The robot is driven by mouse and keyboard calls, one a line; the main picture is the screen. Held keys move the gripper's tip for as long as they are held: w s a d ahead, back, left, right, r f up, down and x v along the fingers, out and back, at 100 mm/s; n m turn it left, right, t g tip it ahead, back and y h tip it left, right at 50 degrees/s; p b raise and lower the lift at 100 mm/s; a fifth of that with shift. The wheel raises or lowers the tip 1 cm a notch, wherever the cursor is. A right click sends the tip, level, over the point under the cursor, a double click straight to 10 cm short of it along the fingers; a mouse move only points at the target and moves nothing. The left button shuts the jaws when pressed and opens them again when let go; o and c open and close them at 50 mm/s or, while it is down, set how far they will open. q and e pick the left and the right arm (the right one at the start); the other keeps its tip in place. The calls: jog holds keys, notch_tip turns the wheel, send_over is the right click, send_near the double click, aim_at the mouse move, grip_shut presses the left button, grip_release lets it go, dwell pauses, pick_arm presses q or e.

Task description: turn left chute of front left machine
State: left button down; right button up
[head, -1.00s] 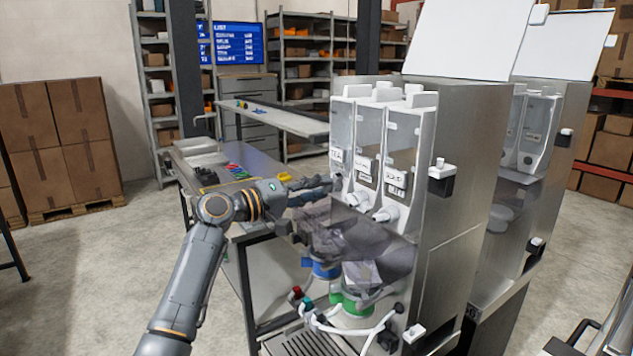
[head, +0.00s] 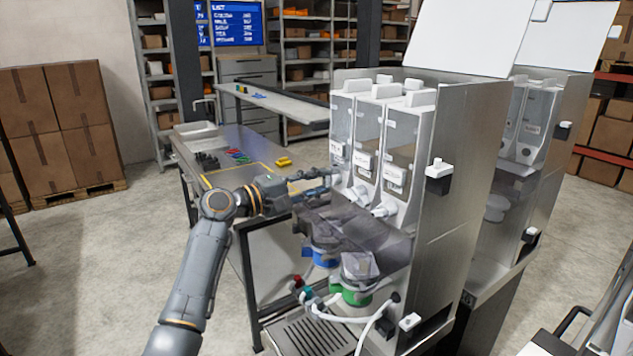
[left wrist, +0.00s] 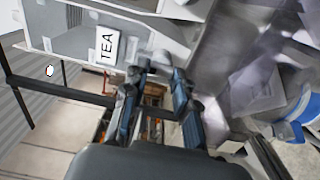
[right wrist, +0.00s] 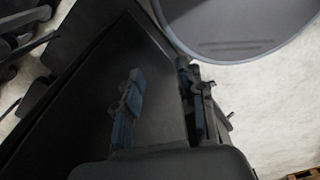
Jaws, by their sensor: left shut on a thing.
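The front left machine (head: 440,230) has three clear canisters in a row, with white chutes below them. The left canister (head: 341,130) carries a TEA label, which is readable in the left wrist view (left wrist: 107,45). My left gripper (head: 332,178) is at the left chute below that canister and is shut on it. The fingers mostly hide this chute, and its exact turn cannot be told. In the left wrist view the fingertips (left wrist: 153,68) are just below the TEA label. The middle chute (head: 357,193) and right chute (head: 383,210) are free. My right gripper (right wrist: 158,95) is open and empty.
A smoky clear cover (head: 345,235) lies below the chutes, above blue (head: 325,258) and green (head: 355,297) parts. A steel table (head: 238,148) with small coloured items is behind my left arm. A second machine (head: 520,170) stands to the right.

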pick_arm(q)
jog(key=c, duration=1)
grip_release()
jog(key=shift+c, duration=0.2)
jog(key=shift+f, duration=0.15)
jog(key=shift+f, duration=0.15)
